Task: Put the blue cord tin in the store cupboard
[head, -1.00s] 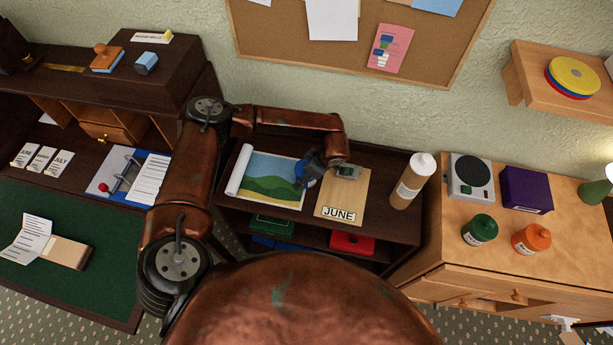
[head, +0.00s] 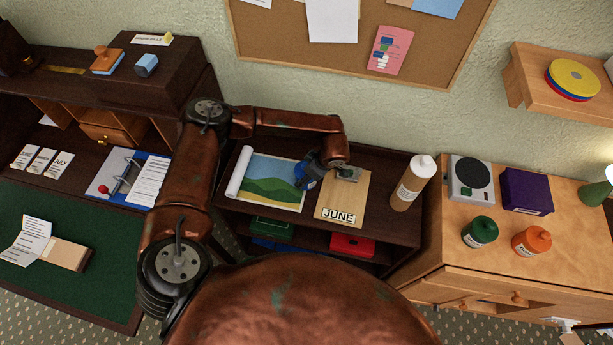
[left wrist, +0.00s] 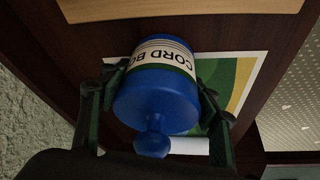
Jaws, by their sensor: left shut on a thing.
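The blue cord tin (left wrist: 156,98) has a round knob on its lid and a white label reading "CORD BO…", upside down in the left wrist view. My left gripper (left wrist: 155,110) is shut on it, one finger on each side, with the knob pointing toward the camera. In the head view the left gripper (head: 318,167) is over the dark shelf unit's top (head: 377,175), between the landscape picture and the JUNE board. Only a little of the tin's blue (head: 299,172) shows there. I cannot tell whether it touches the surface. No thing is labelled as the store cupboard.
The landscape picture (head: 265,180) and JUNE board (head: 343,193) lie on the shelf top, beside a beige bottle (head: 412,183). A light wood cabinet (head: 455,278) on the right carries a hotplate (head: 470,176), purple box (head: 525,190), and green and orange bottles. A desk stands left.

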